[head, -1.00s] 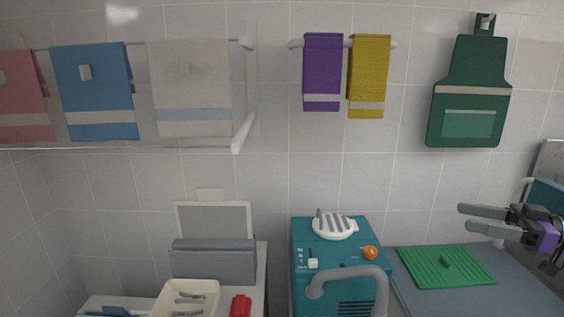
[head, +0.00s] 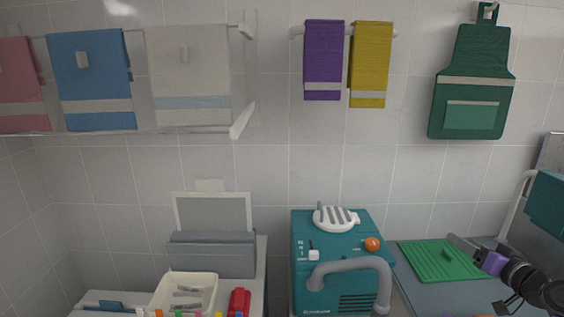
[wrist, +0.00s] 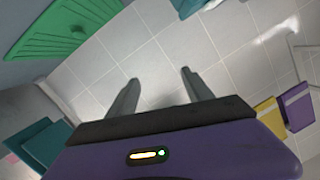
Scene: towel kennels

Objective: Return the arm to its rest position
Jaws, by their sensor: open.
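My gripper (head: 466,246) is at the right of the head view, over the right counter beside the green ribbed mat. Its arm comes in from the lower right. In the wrist view my gripper (wrist: 160,82) has its two grey fingers apart, with only wall tiles visible between them. It holds nothing.
The green mat (head: 430,262) lies on the counter just left of my gripper. A teal machine (head: 330,250) with a grey handle stands left of it. A teal box-like thing (head: 546,205) is at the right edge. Towels (head: 323,60) and a green apron (head: 473,85) hang above.

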